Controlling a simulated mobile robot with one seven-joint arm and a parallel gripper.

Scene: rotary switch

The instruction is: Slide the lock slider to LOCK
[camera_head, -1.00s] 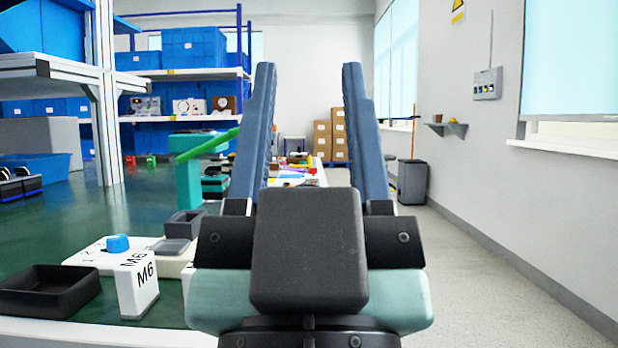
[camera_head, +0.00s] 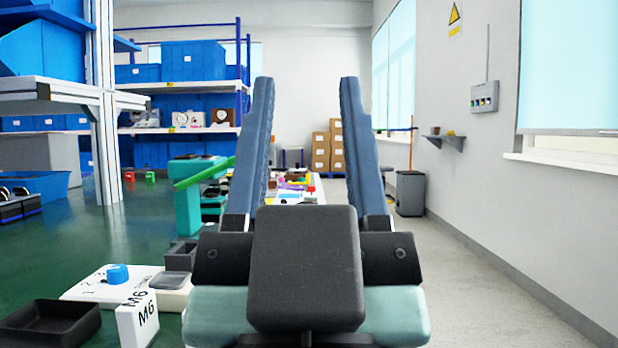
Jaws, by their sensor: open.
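A white panel (camera_head: 86,289) with a blue rotary knob (camera_head: 117,274) lies at the lower left in the head view, with small numbers printed beside the knob. I cannot make out a lock slider or a LOCK mark on it. My gripper (camera_head: 307,82) is in the middle of the view, open and empty, its two long blue fingers standing wide apart. The panel is to the left of my gripper, apart from it. My gripper's dark body and pale green housing hide what is directly behind them.
A dark tray (camera_head: 50,325) and a white block marked M6 (camera_head: 138,320) are near the panel. A grey open box (camera_head: 181,255) is behind it. A table with small coloured objects (camera_head: 290,187) stands farther back. Grey floor (camera_head: 480,300) is free at right, beside the wall.

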